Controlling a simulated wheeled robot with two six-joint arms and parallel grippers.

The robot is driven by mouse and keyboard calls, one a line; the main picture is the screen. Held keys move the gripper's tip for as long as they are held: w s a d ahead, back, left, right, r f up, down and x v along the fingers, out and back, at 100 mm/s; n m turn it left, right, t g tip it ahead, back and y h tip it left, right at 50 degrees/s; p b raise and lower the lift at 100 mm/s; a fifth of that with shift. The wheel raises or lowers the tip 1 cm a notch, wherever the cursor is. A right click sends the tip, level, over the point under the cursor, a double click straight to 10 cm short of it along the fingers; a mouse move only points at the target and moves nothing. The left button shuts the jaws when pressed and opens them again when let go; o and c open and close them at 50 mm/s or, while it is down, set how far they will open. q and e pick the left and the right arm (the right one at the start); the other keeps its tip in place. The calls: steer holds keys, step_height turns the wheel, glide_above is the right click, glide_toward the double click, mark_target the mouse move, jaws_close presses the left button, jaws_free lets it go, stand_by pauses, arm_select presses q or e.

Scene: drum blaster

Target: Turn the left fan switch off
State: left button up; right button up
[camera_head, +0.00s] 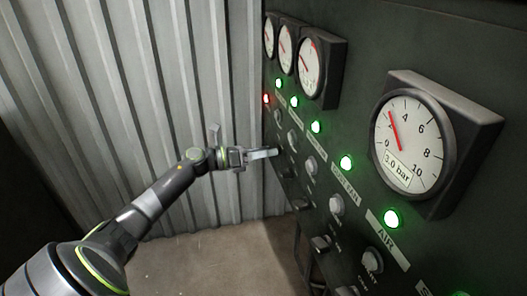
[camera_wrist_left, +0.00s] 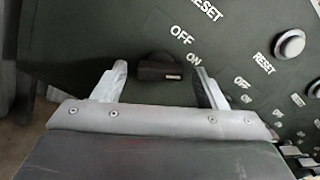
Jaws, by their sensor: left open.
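A dark rotary switch (camera_wrist_left: 158,68) sits on the panel between the fingers of my left gripper (camera_wrist_left: 160,74) in the left wrist view. Its pale mark is at its lower right, on the side of the ON print; OFF is printed above ON. The fan label of this switch is not readable. My right gripper is not in view.
The dark control panel (camera_head: 450,55) carries gauges, green lights, one red light (camera_head: 266,98), round reset buttons (camera_head: 336,205) and more switches (camera_head: 321,243). A large gauge (camera_head: 415,145) sticks out at the right. A corrugated metal wall (camera_head: 130,90) stands at the left.

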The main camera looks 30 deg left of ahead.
arm_select(q)
steer(key=c, duration=1)
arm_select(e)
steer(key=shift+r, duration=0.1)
arm_select(q)
steer(key=n+p, duration=0.8)
steer(key=n, duration=0.3)
steer(key=shift+n, duration=0.4)
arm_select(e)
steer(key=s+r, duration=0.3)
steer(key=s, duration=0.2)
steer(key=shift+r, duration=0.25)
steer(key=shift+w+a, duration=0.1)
